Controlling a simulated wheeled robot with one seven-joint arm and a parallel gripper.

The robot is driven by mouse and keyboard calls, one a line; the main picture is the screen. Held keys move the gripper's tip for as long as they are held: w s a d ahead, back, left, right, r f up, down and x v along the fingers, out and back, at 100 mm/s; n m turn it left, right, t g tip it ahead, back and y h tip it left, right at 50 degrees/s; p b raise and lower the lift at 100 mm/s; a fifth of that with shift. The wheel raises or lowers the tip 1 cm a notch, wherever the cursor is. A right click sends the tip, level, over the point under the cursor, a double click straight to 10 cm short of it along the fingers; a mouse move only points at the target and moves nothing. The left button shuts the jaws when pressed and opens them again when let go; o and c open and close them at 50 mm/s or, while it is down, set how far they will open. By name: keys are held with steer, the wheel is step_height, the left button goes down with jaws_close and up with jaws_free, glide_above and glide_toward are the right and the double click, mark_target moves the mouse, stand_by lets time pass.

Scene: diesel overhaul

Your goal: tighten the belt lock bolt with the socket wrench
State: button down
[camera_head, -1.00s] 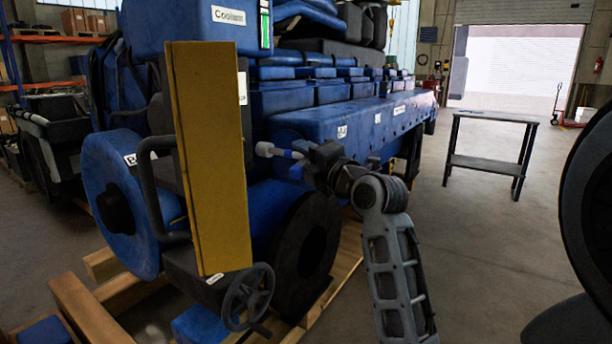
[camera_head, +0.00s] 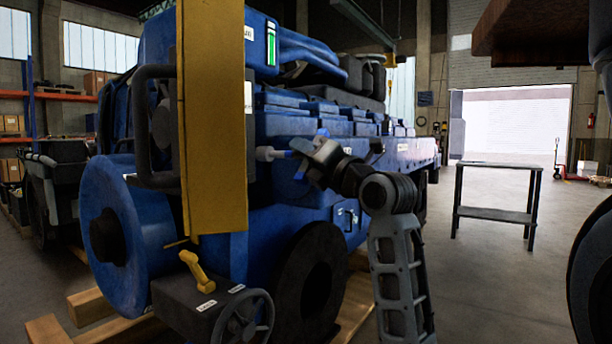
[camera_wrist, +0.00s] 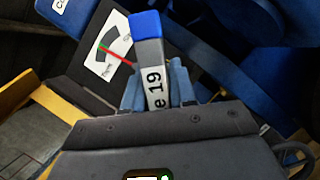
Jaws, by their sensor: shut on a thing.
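My gripper (camera_head: 308,158) is in front of the blue engine, just right of the yellow panel, in the head view. In the wrist view its blue fingers (camera_wrist: 181,84) are shut on a grey tool with a blue end, the socket wrench (camera_wrist: 150,60). Its label is partly hidden and reads "e 19". In the head view a pale end of the wrench (camera_head: 268,153) points left toward the yellow panel. I cannot make out the belt lock bolt, nor whether the wrench touches it.
The tall yellow panel (camera_head: 215,120) stands close left of my gripper. A dial with a red needle (camera_wrist: 112,48) lies beyond the wrench. Below are a yellow lever (camera_head: 196,271) and a handwheel (camera_head: 243,322). A table (camera_head: 497,166) stands on open floor at the right.

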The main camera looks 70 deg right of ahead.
steer(key=shift+w+f+n+t+y+b, duration=0.1)
steer(key=shift+n+t+y+b, duration=0.2)
steer(key=shift+n+b, duration=0.9)
steer(key=shift+w+f+n+t+y+b, duration=0.15)
steer(key=shift+n+t+b, duration=0.4)
steer(key=shift+b, duration=1.15)
steer(key=x, duration=0.3)
steer(key=shift+w+a+f+b, duration=0.2)
steer(key=shift+a+b, duration=0.05)
steer(key=shift+b, duration=0.1)
steer(key=shift+r, duration=0.1)
steer(key=shift+w+g+b, duration=0.1)
steer(key=shift+g+b, duration=0.15)
steer(key=shift+b, duration=0.05)
